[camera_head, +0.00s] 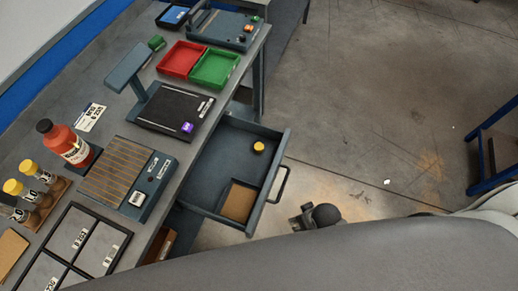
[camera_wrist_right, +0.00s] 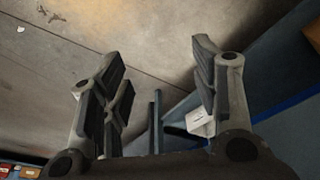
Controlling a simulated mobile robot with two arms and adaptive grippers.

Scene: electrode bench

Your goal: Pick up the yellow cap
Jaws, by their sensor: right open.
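A small yellow cap (camera_head: 259,147) sits inside the open drawer (camera_head: 222,152), near its far right corner. My right gripper (camera_head: 303,219) is partly visible outside the drawer, to the right of its front and below the handle (camera_head: 279,184). In the right wrist view the right gripper (camera_wrist_right: 160,78) is open, with nothing between its fingers. The yellow cap cannot be made out in that view. My left gripper is not in view.
The drawer also holds a brown pad (camera_head: 238,203). On the bench above stand an orange-red bottle (camera_head: 66,143), yellow-topped vials (camera_head: 27,168), a slatted plate (camera_head: 117,172), a red tray (camera_head: 181,59) and a green tray (camera_head: 215,68). Floor right of the drawer is open.

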